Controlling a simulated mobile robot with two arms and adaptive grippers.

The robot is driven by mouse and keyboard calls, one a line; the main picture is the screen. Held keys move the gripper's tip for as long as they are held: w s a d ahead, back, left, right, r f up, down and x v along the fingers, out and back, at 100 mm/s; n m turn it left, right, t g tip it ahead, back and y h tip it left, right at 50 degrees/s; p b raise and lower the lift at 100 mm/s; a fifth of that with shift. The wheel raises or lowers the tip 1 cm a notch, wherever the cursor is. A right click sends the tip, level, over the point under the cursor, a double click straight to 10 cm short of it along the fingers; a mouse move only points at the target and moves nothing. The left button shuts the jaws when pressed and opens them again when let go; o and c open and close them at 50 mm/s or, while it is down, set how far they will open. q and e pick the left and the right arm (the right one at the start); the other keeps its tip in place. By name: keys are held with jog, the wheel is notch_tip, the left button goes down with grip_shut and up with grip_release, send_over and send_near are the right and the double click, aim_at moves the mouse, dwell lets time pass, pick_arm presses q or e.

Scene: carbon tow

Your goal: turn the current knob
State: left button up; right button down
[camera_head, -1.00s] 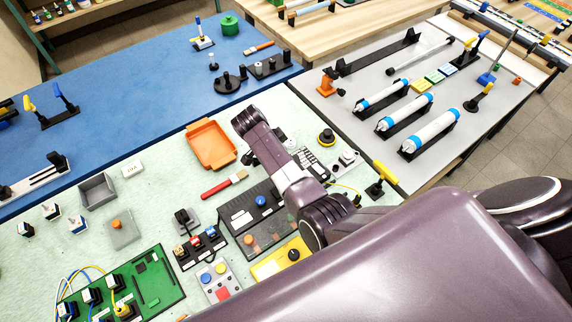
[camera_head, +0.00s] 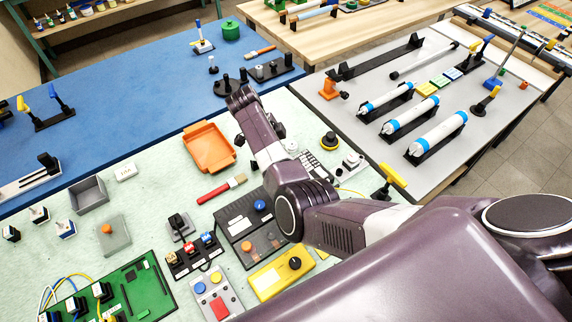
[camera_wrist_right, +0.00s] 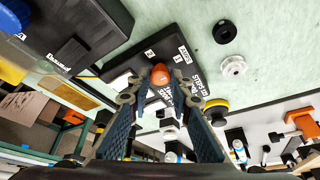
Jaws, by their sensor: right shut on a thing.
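In the right wrist view, an orange knob (camera_wrist_right: 160,75) stands on a black plate with white printed labels (camera_wrist_right: 184,54). My right gripper (camera_wrist_right: 160,88) has its two fingers on either side of this knob and is shut on it. The printing is too small to read surely, so I cannot tell whether it names current. In the head view, my right arm covers the knob and my right gripper. Part of the labelled plate (camera_head: 316,163) shows just right of my arm. My left gripper is in neither view.
A black box with a blue knob (camera_head: 260,206) and a yellow box with a black knob (camera_head: 294,263) lie close to my arm. An orange tray (camera_head: 208,146), a brush (camera_head: 222,188) and a green board (camera_head: 140,287) lie left.

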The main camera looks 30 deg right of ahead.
dwell(0.3)
jog(key=c, duration=1.7)
grip_release()
jog(key=shift+c, duration=0.2)
jog(key=v, duration=1.2)
